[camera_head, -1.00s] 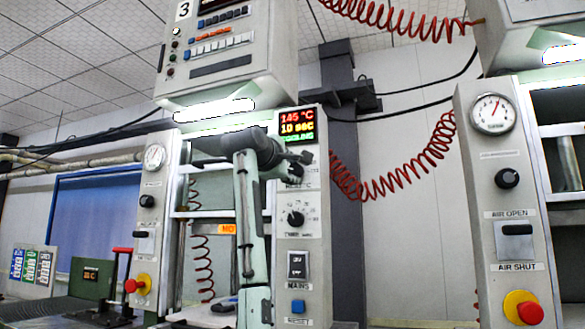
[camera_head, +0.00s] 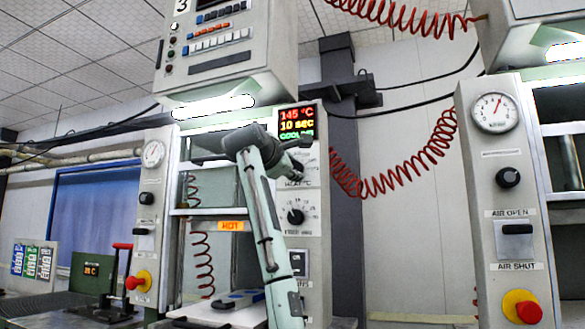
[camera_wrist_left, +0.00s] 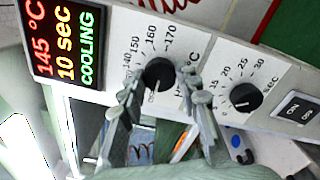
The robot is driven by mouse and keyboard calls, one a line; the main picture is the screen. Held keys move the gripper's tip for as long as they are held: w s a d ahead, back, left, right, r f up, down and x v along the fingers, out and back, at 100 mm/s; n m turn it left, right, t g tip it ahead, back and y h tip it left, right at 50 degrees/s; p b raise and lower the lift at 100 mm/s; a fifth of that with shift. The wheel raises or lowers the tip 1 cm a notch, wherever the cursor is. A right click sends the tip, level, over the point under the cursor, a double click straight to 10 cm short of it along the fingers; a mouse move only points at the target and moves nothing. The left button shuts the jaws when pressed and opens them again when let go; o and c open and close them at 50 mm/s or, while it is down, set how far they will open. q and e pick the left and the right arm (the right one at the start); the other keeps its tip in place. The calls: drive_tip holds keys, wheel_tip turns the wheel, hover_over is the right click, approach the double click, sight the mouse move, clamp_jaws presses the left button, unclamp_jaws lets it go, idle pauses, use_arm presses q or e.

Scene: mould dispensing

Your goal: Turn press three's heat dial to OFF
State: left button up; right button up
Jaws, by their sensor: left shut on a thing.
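Press three's heat dial (camera_wrist_left: 159,74) is a round black knob on a pale panel, ringed by numbers such as 140, 150, 160 and 170. My left gripper (camera_wrist_left: 161,84) is shut on it, one finger on each side. A short white mark on the knob points down and slightly left in the left wrist view; the lettering there is too small to read surely. In the head view the left gripper (camera_head: 297,166) is at the panel above the timer dial (camera_head: 295,216) and mostly hides the heat dial. My right gripper is not in view.
Above the heat dial, the display (camera_head: 297,123) reads 145 °C, 10 sec, COOLING. An orange HOT sign (camera_head: 231,226) is left of the panel. The timer dial also shows close by in the left wrist view (camera_wrist_left: 244,97). Another press panel (camera_head: 515,190) stands right.

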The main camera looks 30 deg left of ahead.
use_arm(q)
drive_tip(key=shift+f, duration=0.15)
drive_tip(key=o, duration=1.2)
drive_tip(key=shift+c, duration=0.2)
drive_tip(key=v, duration=1.2)
